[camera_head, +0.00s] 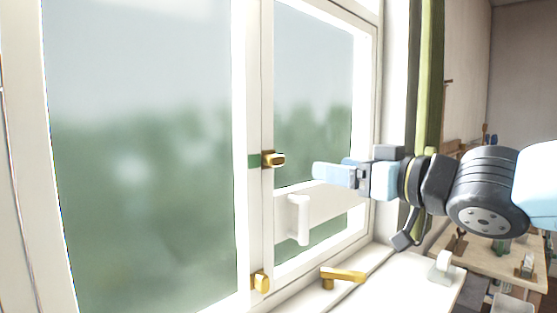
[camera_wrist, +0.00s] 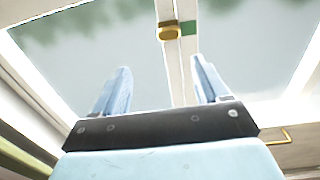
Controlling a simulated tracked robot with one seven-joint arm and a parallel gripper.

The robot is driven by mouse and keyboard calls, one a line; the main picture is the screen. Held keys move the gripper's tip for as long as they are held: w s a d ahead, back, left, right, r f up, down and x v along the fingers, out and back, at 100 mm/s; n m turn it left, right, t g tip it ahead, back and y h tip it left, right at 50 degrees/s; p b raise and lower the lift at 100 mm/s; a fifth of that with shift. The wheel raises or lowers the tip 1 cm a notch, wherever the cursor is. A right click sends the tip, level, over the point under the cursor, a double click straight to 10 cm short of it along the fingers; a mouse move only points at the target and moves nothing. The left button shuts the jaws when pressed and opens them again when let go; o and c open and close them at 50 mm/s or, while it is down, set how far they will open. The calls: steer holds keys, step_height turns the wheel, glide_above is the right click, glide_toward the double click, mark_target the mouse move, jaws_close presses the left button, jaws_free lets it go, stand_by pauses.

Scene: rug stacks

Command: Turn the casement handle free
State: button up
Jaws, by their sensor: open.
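A brass handle (camera_head: 272,160) sits on the white upright between the two window panes, with a green strip (camera_head: 254,161) beside it. The handle also shows in the wrist view (camera_wrist: 169,31), top centre, with the green strip to its right. My gripper (camera_head: 318,170) is to the right of the handle in the head view, its light blue fingers pointing toward the window. In the wrist view, my gripper's fingers (camera_wrist: 162,80) are spread apart with nothing between them. The handle lies beyond the fingertips, clear of them.
A second brass fitting (camera_head: 260,283) sits lower on the upright. A white vertical grip (camera_head: 300,220) is on a white bar across the right pane. A brass lever piece (camera_head: 343,276) is at the sill. A green curtain (camera_head: 432,80) hangs at the right; a cluttered workbench (camera_head: 490,258) stands beyond.

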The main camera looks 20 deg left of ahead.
mark_target(279, 158)
steer(key=shift+n+g+y, duration=0.3)
steer(key=shift+g, duration=0.1)
steer(key=x, duration=1.4)
steer(key=shift+s+a+r, duration=0.15)
steer(key=shift+s+a, duration=0.1)
steer(key=shift+s, duration=0.1)
steer(key=c, duration=1.1)
